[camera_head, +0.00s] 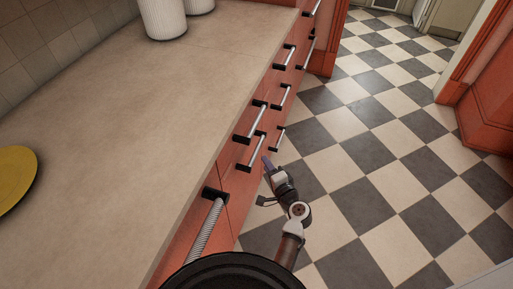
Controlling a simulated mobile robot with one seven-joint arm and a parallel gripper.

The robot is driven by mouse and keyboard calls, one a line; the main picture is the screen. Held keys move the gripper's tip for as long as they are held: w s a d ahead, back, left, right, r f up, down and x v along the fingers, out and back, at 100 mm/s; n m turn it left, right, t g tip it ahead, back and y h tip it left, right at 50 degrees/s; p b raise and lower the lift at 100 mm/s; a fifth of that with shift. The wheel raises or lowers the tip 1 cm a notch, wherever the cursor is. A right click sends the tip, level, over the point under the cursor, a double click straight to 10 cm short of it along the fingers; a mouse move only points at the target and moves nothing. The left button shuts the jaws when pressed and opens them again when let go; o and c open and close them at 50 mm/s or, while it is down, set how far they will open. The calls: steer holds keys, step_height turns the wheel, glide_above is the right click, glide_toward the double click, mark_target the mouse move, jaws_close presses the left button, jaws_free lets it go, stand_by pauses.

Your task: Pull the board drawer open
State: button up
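Red drawer fronts (235,190) run along under the counter's right edge, with silver bar handles on black mounts. Two handles near my gripper are an upper one (257,119) and a lower one (257,149). No drawer stands visibly open, and I cannot tell which is the board drawer. My gripper (266,176) is in front of the drawer fronts, just below and right of the lower handle, with a purplish tip pointing toward it. It seems apart from the handle. The fingers are too small and foreshortened to show whether they are open, and I see nothing held.
The beige counter (140,110) is mostly bare. White ribbed canisters (163,18) stand at its back, and a yellow plate (14,172) lies at the left. A large spring-like handle (206,232) is close in front. The checkered floor (375,150) to the right is clear.

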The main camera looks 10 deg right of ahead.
mark_target(257, 149)
steer(key=p+x, duration=0.1)
steer(key=x, duration=0.8)
steer(key=shift+a, duration=0.1)
jaws_close()
